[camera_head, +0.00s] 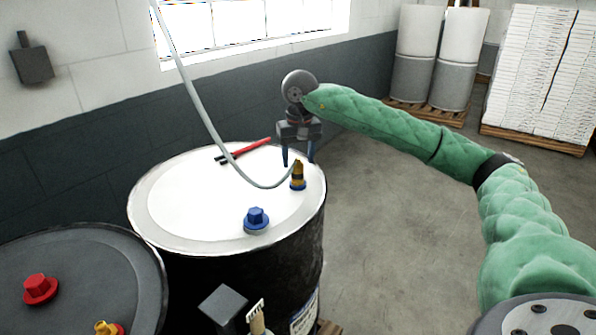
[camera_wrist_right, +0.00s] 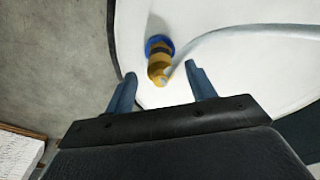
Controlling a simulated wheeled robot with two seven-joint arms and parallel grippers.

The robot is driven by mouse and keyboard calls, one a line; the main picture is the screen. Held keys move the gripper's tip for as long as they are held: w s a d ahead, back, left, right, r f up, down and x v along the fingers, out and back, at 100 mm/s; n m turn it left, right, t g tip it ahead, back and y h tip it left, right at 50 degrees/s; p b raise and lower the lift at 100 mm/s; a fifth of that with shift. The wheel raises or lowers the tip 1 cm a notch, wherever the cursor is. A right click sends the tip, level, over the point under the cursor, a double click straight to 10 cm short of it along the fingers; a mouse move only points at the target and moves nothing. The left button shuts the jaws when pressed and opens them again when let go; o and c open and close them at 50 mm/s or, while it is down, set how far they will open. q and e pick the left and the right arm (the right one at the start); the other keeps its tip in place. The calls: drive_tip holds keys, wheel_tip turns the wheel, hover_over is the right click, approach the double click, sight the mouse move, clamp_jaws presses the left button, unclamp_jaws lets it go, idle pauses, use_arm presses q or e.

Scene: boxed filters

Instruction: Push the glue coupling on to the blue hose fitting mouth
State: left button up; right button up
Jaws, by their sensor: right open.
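The glue coupling (camera_head: 298,171) is a yellow-brown piece with a dark band, with a pale grey hose (camera_head: 215,134) running to it. It stands at the blue fitting mouth (camera_head: 298,186) near the right rim of the white-topped drum. In the right wrist view the coupling (camera_wrist_right: 158,66) sits against the blue ring (camera_wrist_right: 157,43); I cannot tell how far it is seated. My right gripper (camera_head: 299,163) is open, fingers pointing down, at the coupling's upper end. In the right wrist view the coupling lies just beyond the fingertips (camera_wrist_right: 160,72), apparently untouched. My left gripper is not in view.
A blue cap (camera_head: 256,220) and a red-and-black tool (camera_head: 243,151) are on the white drum lid (camera_head: 180,205). A dark drum (camera_head: 75,265) at left carries a red cap (camera_head: 40,288) and a yellow fitting (camera_head: 107,328). Floor at right is clear up to the loaded pallets.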

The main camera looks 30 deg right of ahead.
drive_tip(key=shift+s+r, duration=0.1)
drive_tip(key=shift+r, duration=1.3)
